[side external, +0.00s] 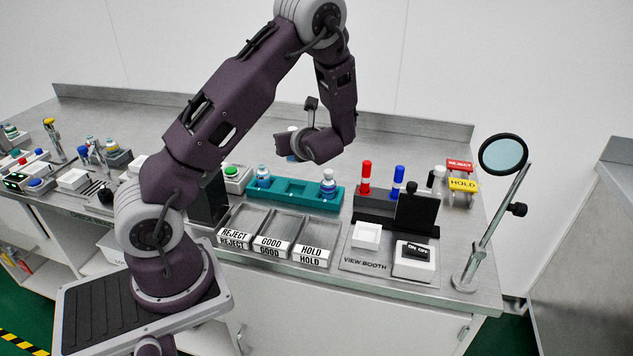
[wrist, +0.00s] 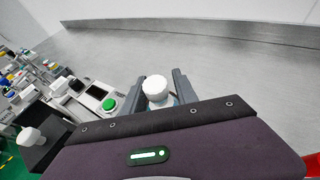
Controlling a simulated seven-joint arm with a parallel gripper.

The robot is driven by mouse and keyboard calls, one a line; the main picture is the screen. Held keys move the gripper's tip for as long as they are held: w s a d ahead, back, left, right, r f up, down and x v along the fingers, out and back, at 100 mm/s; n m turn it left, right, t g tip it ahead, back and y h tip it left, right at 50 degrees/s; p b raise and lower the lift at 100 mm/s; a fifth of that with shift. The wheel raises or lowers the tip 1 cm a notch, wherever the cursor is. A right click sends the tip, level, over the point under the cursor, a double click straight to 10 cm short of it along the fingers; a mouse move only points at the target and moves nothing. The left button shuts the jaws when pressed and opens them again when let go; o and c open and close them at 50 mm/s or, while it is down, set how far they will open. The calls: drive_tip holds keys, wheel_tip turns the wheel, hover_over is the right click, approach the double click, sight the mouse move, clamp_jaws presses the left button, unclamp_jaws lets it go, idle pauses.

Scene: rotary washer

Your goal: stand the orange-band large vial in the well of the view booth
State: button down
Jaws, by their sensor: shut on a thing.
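My gripper (wrist: 159,98) is shut on a white-capped vial (wrist: 156,86), with one grey finger on each side of it. Only the cap and a little of the body show in the wrist view; its band colour cannot be told. In the side external view the gripper is raised above the bench behind the teal rack, its fingers mostly hidden by my wrist. The view booth (side external: 352,265) is at the right front of the bench, with an empty-looking white square well (side external: 367,235), a dark upright panel (side external: 416,214) and an ON/OFF switch box (side external: 414,262).
A teal rack (side external: 295,201) holds two vials (side external: 263,176) (side external: 328,184) with empty places between. REJECT, GOOD and HOLD trays (side external: 271,234) lie in front. Red and blue markers (side external: 366,177) stand behind the booth. A round lens on a stand (side external: 502,154) rises at the right edge.

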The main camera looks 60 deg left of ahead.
sight(373, 247)
wheel_tip(373, 247, up, 5)
drive_tip(key=w+d+m+t+h, duration=0.1)
drive_tip(key=w+d+m+t, duration=0.2)
drive_tip(key=d, duration=0.9)
drive_tip(key=w+d+m+t+h, duration=0.15)
drive_tip(key=w+d, duration=0.25)
drive_tip(key=d, duration=0.8)
drive_tip(key=shift+t+y, duration=0.25)
drive_tip(key=f, duration=1.4)
drive_tip(key=shift+w+a+f, duration=0.15)
drive_tip(key=shift+w+f, duration=0.05)
drive_tip(key=shift+f, duration=0.1)
drive_tip(key=c, duration=0.9)
unclamp_jaws()
drive_tip(key=shift+f, duration=0.15)
drive_tip(key=shift+c, duration=0.2)
